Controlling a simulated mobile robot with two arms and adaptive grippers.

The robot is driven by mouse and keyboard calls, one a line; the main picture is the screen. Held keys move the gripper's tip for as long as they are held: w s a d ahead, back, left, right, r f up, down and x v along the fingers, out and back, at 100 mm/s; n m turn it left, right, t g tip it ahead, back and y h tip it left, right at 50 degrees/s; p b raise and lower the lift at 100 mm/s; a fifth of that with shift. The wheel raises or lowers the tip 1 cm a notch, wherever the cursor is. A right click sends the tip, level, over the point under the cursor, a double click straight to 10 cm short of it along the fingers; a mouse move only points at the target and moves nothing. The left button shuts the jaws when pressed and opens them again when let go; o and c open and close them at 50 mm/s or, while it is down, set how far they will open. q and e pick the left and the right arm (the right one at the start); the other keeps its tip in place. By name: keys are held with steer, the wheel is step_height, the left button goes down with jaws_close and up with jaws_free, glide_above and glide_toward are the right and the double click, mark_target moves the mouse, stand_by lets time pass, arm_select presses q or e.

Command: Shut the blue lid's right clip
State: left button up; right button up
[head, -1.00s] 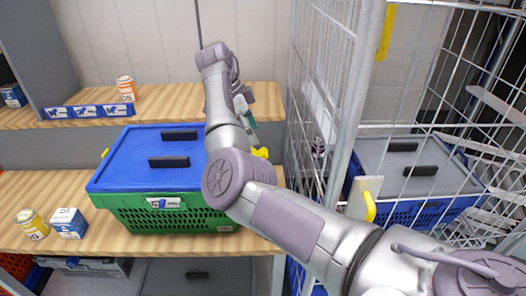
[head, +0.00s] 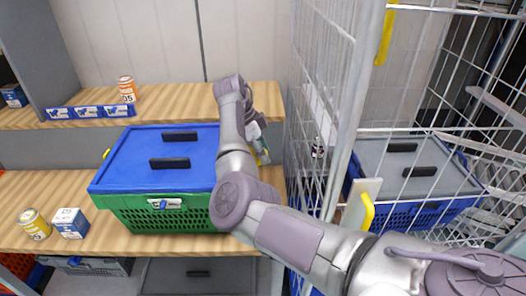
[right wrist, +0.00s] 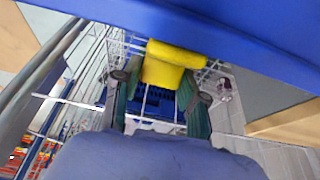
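The blue lid (head: 190,146) lies on the green crate (head: 130,215) on the wooden shelf. Its right clip (right wrist: 172,62) is yellow and sticks out from the lid's edge in the right wrist view. In the head view the clip is mostly hidden by my right arm and gripper (head: 259,148). The right gripper is open at the crate's right side, its two green-padded fingers (right wrist: 158,100) apart on either side of the clip. I cannot tell whether they touch it. A yellow left clip (head: 106,154) shows at the lid's left edge. My left gripper is not in view.
A wire cage (head: 345,110) stands close on the right, holding a blue tote with a grey lid (head: 400,172). A can (head: 36,224) and a small box (head: 70,223) stand left of the crate. The upper shelf (head: 185,98) is mostly clear behind.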

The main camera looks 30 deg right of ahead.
mark_target(258, 159)
steer(key=c, duration=0.5)
steer(key=shift+f+t+y+p, duration=0.1)
steer(key=shift+t+y+p, duration=0.3)
steer(key=shift+y+p, duration=0.5)
steer(key=y+p, duration=0.1)
steer(key=p, duration=0.1)
steer(key=f+t+y+p, duration=0.1)
steer(key=p, duration=0.1)
steer(key=shift+w+a+t, duration=0.1)
steer(key=shift+a+t, duration=0.1)
steer(key=shift+t, duration=0.1)
steer(key=shift+w+a+f+t+y+p, duration=0.1)
steer(key=shift+f+t+y+p, duration=0.2)
steer(key=shift+y+p, duration=0.25)
steer(key=shift+a+f+t+y+p, duration=0.15)
steer(key=shift+t+y+p, duration=0.15)
steer(key=shift+y+p, duration=0.2)
steer(key=shift+w+a+f+t+y+p, duration=0.2)
steer(key=shift+f+t+y+p, duration=0.3)
steer(key=shift+y, duration=0.45)
steer(key=o, duration=1.1)
steer(key=shift+o, duration=0.2)
steer(key=shift+r, duration=0.15)
